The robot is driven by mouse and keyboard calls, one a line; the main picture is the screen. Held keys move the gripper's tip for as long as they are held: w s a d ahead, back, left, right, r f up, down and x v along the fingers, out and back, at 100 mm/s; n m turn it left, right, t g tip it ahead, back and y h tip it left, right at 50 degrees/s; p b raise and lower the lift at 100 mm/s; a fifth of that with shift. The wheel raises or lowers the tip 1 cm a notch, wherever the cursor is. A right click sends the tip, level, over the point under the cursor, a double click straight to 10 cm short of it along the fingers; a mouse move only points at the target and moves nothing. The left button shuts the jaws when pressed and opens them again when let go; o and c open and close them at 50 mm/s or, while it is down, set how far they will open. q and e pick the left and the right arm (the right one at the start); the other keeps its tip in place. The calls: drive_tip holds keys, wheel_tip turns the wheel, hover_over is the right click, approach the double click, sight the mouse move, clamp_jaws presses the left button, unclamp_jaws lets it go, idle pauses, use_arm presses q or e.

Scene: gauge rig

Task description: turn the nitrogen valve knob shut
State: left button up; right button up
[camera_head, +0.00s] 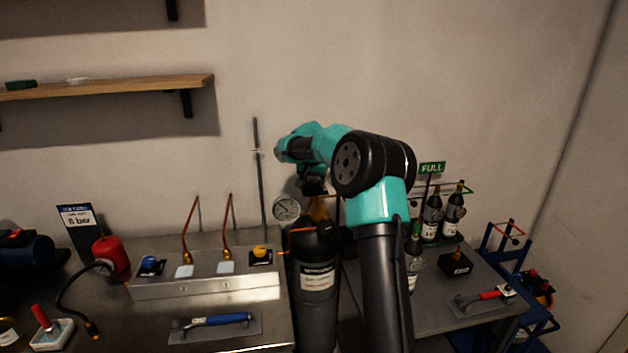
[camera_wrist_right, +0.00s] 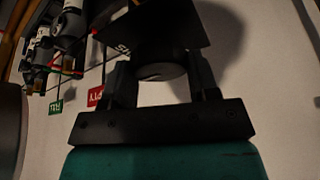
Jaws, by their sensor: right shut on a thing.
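My right gripper (camera_head: 313,186) is above the brass valve (camera_head: 318,208) of a tall black cylinder (camera_head: 317,310) with a white label. The label text is too small to read. In the right wrist view, the two jaws (camera_wrist_right: 160,80) are shut on a dark round knob (camera_wrist_right: 160,72), one finger on each side. In the head view the knob is mostly hidden by the gripper. A round dial gauge (camera_head: 286,208) sits just left of the valve. My left gripper is not in view.
A metal manifold box (camera_head: 205,285) with copper pipes stands left of the cylinder. A blue-handled tool (camera_head: 215,321) lies in front of it. Dark bottles (camera_head: 432,215) stand under a green FULL sign (camera_head: 432,168) to the right. A thin upright rod (camera_head: 259,175) rises behind the bench.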

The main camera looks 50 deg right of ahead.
drive_tip(key=shift+m, duration=0.6)
drive_tip(key=o, duration=0.9)
drive_tip(key=v, duration=1.7)
drive_tip(key=shift+w+a+r, duration=0.2)
drive_tip(key=shift+w+a, duration=0.1)
drive_tip(key=shift+w, duration=0.05)
